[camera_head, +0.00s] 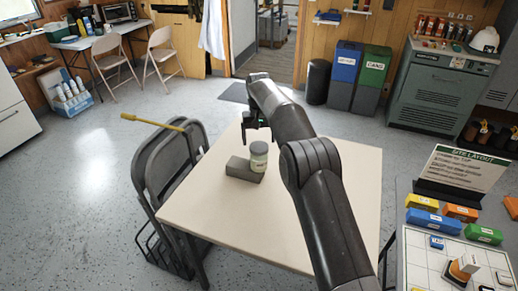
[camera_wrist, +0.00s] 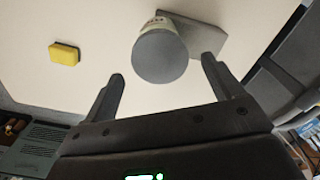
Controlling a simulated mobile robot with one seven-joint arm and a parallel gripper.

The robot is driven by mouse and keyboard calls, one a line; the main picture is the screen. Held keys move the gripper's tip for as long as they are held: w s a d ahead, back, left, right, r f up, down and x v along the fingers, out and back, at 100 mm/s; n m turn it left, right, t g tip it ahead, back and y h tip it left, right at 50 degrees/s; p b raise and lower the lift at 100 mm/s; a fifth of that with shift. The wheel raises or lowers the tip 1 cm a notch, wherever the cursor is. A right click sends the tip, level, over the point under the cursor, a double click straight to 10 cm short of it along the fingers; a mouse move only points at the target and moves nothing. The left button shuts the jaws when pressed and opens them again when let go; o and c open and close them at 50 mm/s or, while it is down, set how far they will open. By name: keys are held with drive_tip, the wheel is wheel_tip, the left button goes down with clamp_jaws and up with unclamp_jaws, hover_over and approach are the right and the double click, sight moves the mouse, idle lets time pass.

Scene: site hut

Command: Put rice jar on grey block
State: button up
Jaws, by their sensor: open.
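The rice jar (camera_head: 259,158), pale with a grey lid, is upright and appears to stand on one end of the grey block (camera_head: 238,169), which lies on the cream table. In the wrist view the jar's round lid (camera_wrist: 160,58) faces the camera, and the block (camera_wrist: 205,37) shows partly behind it. The jar's base is not clear there. My gripper (camera_head: 256,128) is open and empty, just beyond and above the jar. In the wrist view its fingers (camera_wrist: 163,80) are spread wide, with the lid showing between and beyond their tips.
A yellow sponge-like block (camera_wrist: 64,53) lies on the table. The tabletop (camera_head: 210,208) is clear at the front left. Grey folding chairs (camera_head: 172,165) stand against its left side. A side table at the right holds colored boxes (camera_head: 437,222) and a site layout sign (camera_head: 465,168).

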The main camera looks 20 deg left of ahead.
drive_tip(key=shift+r, duration=2.6)
drive_tip(key=shift+d+r, duration=0.1)
drive_tip(key=s+d+r+m+t, duration=0.1)
drive_tip(key=s+d+r, duration=0.2)
drive_tip(key=d+r, duration=0.65)
drive_tip(key=s+d+r+m+t, duration=0.1)
drive_tip(key=s+d+r, duration=0.1)
drive_tip(key=d+r, duration=0.75)
drive_tip(key=s+d+r+m, duration=0.1)
drive_tip(key=s+d+r, duration=0.1)
drive_tip(key=s+d, duration=0.65)
drive_tip(key=s+d+m+t, duration=0.1)
drive_tip(key=s+d+t, duration=0.1)
drive_tip(key=s+d, duration=0.95)
drive_tip(key=s+d+f+m, duration=0.1)
drive_tip(key=s+d+f, duration=0.2)
drive_tip(key=s+f, duration=0.2)
drive_tip(key=s+d+f+m+t, duration=0.1)
drive_tip(key=s+d+f, duration=0.2)
drive_tip(key=s, duration=0.7)
drive_tip(key=shift+f+t, duration=0.3)
drive_tip(key=shift+f, duration=0.55)
